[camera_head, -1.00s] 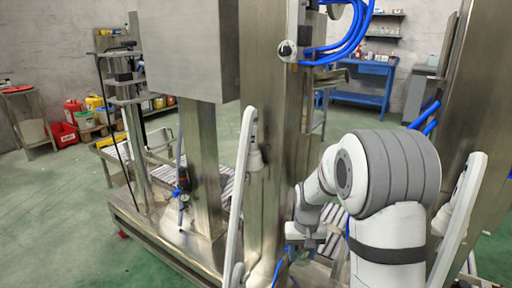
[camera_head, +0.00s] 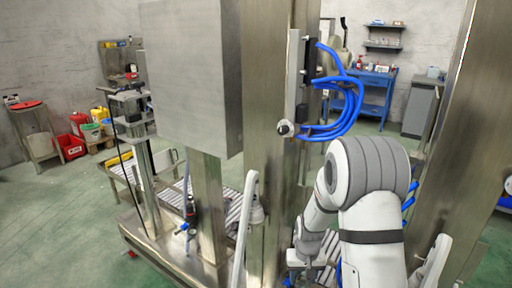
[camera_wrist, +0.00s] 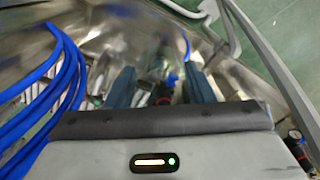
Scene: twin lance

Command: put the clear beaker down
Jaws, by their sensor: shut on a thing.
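My gripper (camera_wrist: 159,78) shows in the wrist view as two dark blue-grey fingers, apart from each other. They are closed on a see-through thing between them, which I take to be the clear beaker (camera_wrist: 155,62). It is blurred and its outline is hard to make out against the shiny metal behind it. In the head view my white and grey arm reaches down at the lower right, and its end is low beside the steel column. The fingers and the beaker cannot be made out there.
A steel column (camera_head: 268,130) and a hanging steel box (camera_head: 190,80) stand close left of my arm. Blue hoses (camera_head: 345,95) loop above it, and hoses (camera_wrist: 50,85) also run left of the gripper. A blue workbench (camera_head: 365,93) stands far back. Green floor (camera_head: 60,225) is open at left.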

